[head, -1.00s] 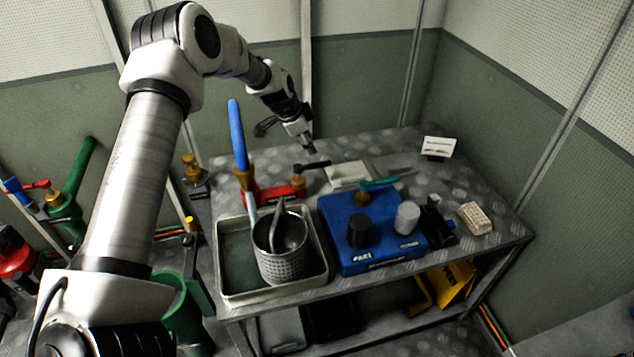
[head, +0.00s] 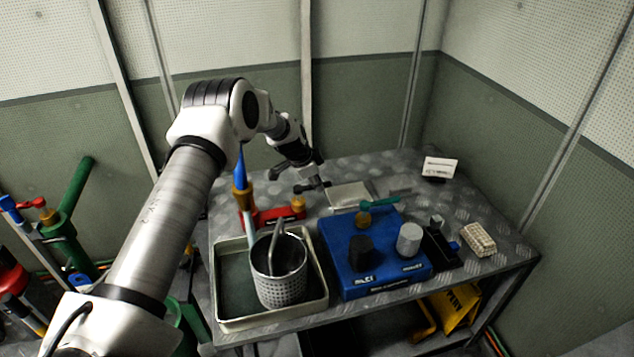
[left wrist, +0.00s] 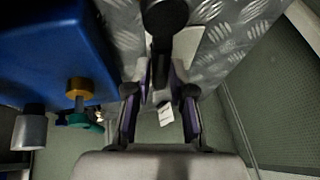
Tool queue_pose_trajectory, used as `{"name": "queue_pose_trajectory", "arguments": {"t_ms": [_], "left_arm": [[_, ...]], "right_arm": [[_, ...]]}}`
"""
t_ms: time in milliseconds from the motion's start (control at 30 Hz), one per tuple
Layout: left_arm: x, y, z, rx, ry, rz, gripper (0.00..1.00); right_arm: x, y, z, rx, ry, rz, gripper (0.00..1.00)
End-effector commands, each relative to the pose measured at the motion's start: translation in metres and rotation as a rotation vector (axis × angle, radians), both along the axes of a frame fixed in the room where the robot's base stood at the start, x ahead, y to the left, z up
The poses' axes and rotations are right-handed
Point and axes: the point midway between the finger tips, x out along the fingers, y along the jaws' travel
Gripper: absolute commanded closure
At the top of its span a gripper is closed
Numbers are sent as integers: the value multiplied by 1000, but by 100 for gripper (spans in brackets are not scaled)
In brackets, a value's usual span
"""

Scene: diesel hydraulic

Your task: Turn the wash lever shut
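A black lever (head: 312,187) sits on a brass valve (head: 298,205) at the right end of a red block (head: 272,215). A teal lever (head: 381,202) sits on a brass fitting on the blue box (head: 352,235). I cannot read which one is labelled wash. My left gripper (head: 320,183) is at the free end of the black lever, pointing down. In the left wrist view my left gripper (left wrist: 161,80) is open, with the black lever (left wrist: 162,45) between its fingers; contact is not clear. My right gripper is out of view.
A metal tray (head: 225,318) holds a perforated cup (head: 279,285), left of the blue box. A blue-handled tool (head: 240,170) stands upright near my left arm. A white sign (head: 440,168) and a beige block (head: 478,239) are at the right. The bench's back right is mostly clear.

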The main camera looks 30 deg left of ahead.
Motion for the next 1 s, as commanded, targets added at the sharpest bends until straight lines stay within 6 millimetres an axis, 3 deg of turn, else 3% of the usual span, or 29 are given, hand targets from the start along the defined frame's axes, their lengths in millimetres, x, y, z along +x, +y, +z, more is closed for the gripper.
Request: {"name": "queue_pose_trajectory", "arguments": {"t_ms": [567,1000], "left_arm": [[3,3,2,0,1,73,100],[12,19,6,3,2,408,100]], "right_arm": [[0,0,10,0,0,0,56],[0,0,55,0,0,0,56]]}}
